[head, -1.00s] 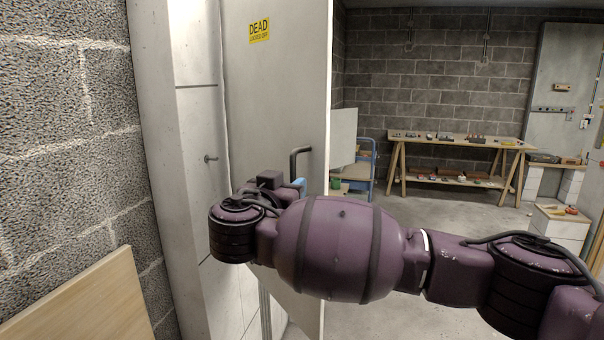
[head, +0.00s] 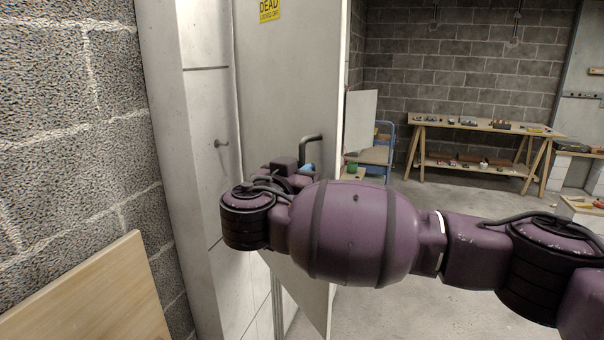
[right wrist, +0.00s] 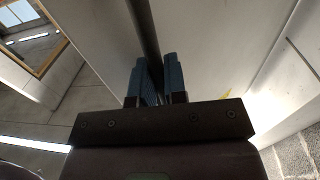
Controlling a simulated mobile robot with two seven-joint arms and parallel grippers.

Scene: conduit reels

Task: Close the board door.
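The board door (head: 280,90) is a tall pale grey panel with a yellow sign at its top in the head view. It stands open at an angle, beside a white cabinet front (head: 205,120). A dark bar handle (head: 312,139) sticks out from the door. My right arm comes in from the right, and its gripper is mostly hidden behind its wrist; a blue fingertip shows at the handle. In the right wrist view the blue fingers of my right gripper (right wrist: 160,82) stand close together, with the dark handle bar running between them. My left gripper is not in view.
A block wall (head: 70,110) and a wooden board (head: 95,295) are close on the left. Behind the door stand a blue-framed cart (head: 389,140) and a wooden bench (head: 440,122) with small items. The floor on the right is open.

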